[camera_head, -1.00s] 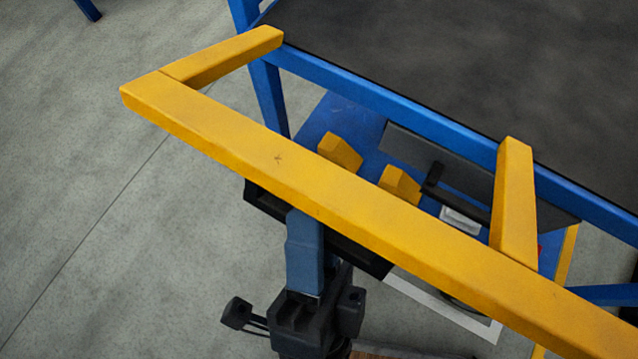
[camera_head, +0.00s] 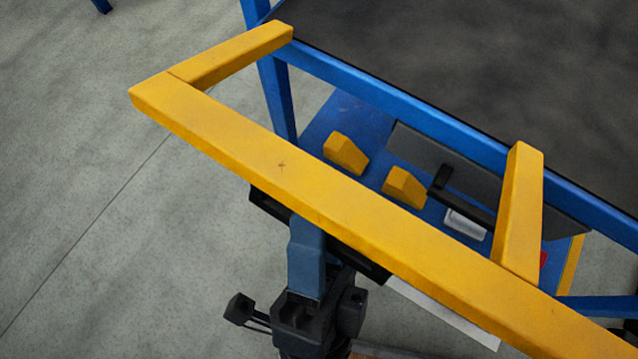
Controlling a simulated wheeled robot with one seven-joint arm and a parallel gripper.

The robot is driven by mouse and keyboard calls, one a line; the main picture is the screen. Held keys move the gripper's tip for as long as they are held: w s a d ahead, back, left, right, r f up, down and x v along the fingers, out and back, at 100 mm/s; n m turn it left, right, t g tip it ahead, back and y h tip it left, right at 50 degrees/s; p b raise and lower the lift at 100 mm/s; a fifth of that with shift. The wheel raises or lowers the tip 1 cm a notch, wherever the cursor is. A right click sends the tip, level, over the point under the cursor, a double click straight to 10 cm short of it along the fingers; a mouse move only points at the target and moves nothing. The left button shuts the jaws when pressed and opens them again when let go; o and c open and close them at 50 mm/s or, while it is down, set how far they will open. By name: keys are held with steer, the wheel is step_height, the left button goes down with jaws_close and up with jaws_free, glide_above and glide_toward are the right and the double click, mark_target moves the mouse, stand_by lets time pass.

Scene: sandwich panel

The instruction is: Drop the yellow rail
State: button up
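The yellow rail (camera_head: 282,170) is a long square bar running from upper left to lower right. Two short yellow arms join it to the blue-framed table: a left arm (camera_head: 235,55) and a right arm (camera_head: 521,215). My gripper (camera_head: 313,234), black with a blue-grey link behind it, is under the middle of the rail. The rail covers most of it, with black parts showing at its lower edge. The fingers are hidden, so I cannot tell if they touch or hold the rail.
The blue table frame (camera_head: 400,95) holds a dark top (camera_head: 470,60). A lower blue shelf (camera_head: 345,112) carries two yellow blocks (camera_head: 346,153) (camera_head: 404,187), a dark grey panel with a black handle (camera_head: 440,180) and a small white item (camera_head: 465,224). Grey floor (camera_head: 80,200) is clear at left.

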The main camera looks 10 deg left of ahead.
steer(key=shift+s+r, duration=0.1)
steer(key=v, duration=0.7)
steer(key=shift+s+f+p, duration=0.25)
steer(key=shift+f+p, duration=0.05)
steer(key=shift+p, duration=0.1)
steer(key=shift+f, duration=0.1)
step_height(320, 180, down, 8)
steer(key=s+d+b, duration=0.2)
steer(key=d+b, duration=0.1)
steer(key=b, duration=0.1)
steer(key=shift+s+b, duration=0.15)
steer(key=shift+b, duration=0.2)
stand_by(0.4)
steer(key=shift+c, duration=0.3)
